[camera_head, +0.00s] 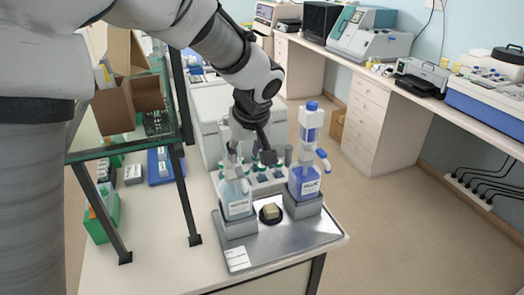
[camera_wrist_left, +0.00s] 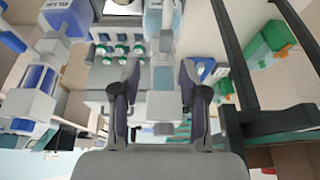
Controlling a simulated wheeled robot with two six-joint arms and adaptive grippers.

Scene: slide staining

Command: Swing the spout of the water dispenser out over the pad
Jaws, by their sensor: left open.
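The dispenser with pale blue liquid (camera_head: 237,196), which I take as the water one, stands in a grey holder at the tray's left. Its label is too small to read. Its upper part is partly behind my left gripper (camera_head: 262,156), and I cannot tell which way its spout points. In the left wrist view my left gripper (camera_wrist_left: 160,98) is open, with a pale grey part of this dispenser (camera_wrist_left: 162,104) showing between the fingers; contact is unclear. A small tan block (camera_head: 271,211) on a dark round base, possibly the pad, lies between the dispensers. My right gripper is not in view.
A dispenser with dark blue liquid (camera_head: 305,183) stands at the tray's right, its spout (camera_head: 323,160) pointing right. The metal tray (camera_head: 290,240) has bare room in front. Green-capped bottles (camera_head: 276,170) stand behind. A dark-framed shelf (camera_head: 185,190) stands at left.

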